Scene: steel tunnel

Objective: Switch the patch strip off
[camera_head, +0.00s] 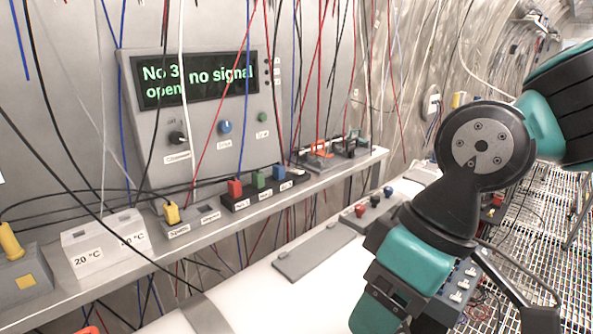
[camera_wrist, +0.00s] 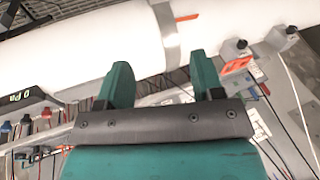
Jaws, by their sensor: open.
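I cannot tell for certain which item is the patch strip. A strip with red, green and blue plugs (camera_head: 258,187) sits on the shelf in the head view, with labels below the plugs. A blue panel with white switches (camera_head: 462,282) shows partly behind my arm at the lower right. In the wrist view my gripper (camera_wrist: 163,80) has its two teal fingers apart, with nothing held between them. Beyond the fingers is a white cylinder (camera_wrist: 90,42) with a grey band. My gripper's fingertips are not clear in the head view.
A console display (camera_head: 195,82) reads "No 3 open" and "no signal". Yellow-plug blocks, a 20 °C box (camera_head: 103,243) and many hanging cables crowd the shelf.

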